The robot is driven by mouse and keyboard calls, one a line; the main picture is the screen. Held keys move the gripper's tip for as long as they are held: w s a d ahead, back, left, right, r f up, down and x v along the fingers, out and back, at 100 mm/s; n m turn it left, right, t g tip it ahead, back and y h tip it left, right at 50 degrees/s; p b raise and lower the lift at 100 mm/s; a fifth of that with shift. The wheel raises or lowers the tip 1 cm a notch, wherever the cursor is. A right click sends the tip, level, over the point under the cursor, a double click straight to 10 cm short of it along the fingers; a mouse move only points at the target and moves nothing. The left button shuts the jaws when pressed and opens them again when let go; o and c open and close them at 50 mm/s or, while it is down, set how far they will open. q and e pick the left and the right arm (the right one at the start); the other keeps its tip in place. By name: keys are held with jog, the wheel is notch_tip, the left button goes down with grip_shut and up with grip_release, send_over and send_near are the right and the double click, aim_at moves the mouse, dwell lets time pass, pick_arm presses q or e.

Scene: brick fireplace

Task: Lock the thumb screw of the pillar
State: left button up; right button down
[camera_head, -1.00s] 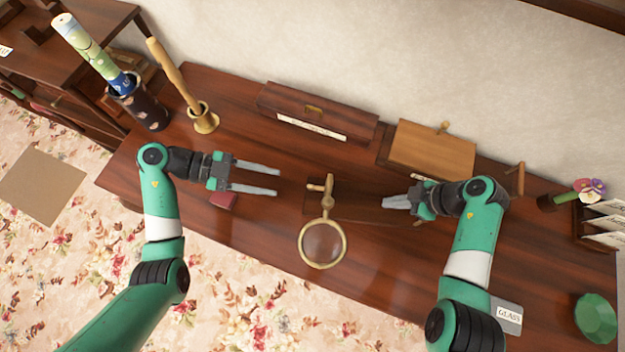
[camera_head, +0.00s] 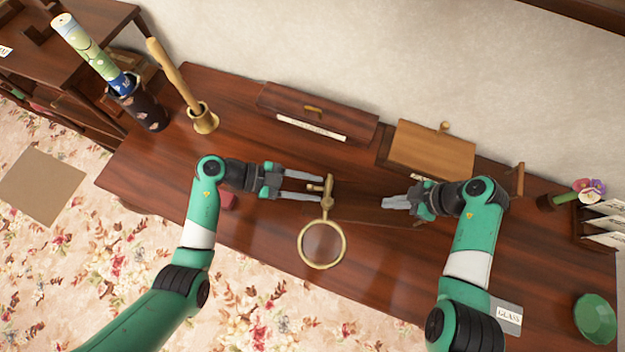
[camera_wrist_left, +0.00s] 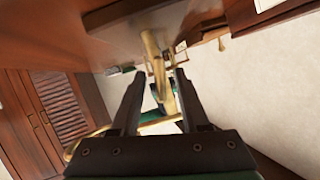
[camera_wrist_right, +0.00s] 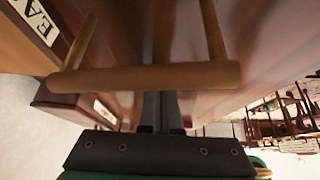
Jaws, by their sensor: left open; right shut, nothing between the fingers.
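The brass pillar (camera_head: 329,189) stands near the middle of the desk, with a round magnifying lens (camera_head: 322,245) on its near side. A small brass thumb screw (camera_head: 314,188) sticks out from the pillar's left side. My left gripper (camera_head: 322,187) is open, its fingers pointing right at the pillar, with the tips on either side of the thumb screw. In the left wrist view the pillar (camera_wrist_left: 155,60) shows between the open fingers; contact cannot be told. My right gripper (camera_head: 385,202) is shut and empty, right of the pillar and pointing left toward it.
A dark wooden box (camera_head: 318,110) and a lighter brown box (camera_head: 432,148) stand along the wall. A brass holder (camera_head: 203,120) and a dark cylinder (camera_head: 148,108) are at the left. A green dish (camera_head: 595,317) is at the right. A wooden bar (camera_wrist_right: 150,78) crosses the right wrist view.

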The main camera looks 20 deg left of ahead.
pick_arm(q)
grip_shut()
pick_arm(e)
jog(key=shift+d+f, duration=0.1)
jog(key=shift+f, duration=0.15)
pick_arm(q)
jog(key=shift+t, duration=0.3)
jog(key=shift+f+m+t, duration=0.1)
jog(key=shift+m+t, duration=0.5)
jog(key=shift+m, duration=0.5)
jog(key=m+t, duration=0.2)
jog(key=m, duration=0.1)
jog(key=shift+s+f, duration=0.1)
jog(key=m+t, duration=0.1)
jog(key=m, duration=0.2)
jog(key=shift+h, duration=0.4)
jog(key=shift+f+m+t+h, duration=0.1)
jog(key=shift+m+t+h, duration=0.5)
jog(key=shift+m, duration=1.1)
grip_release()
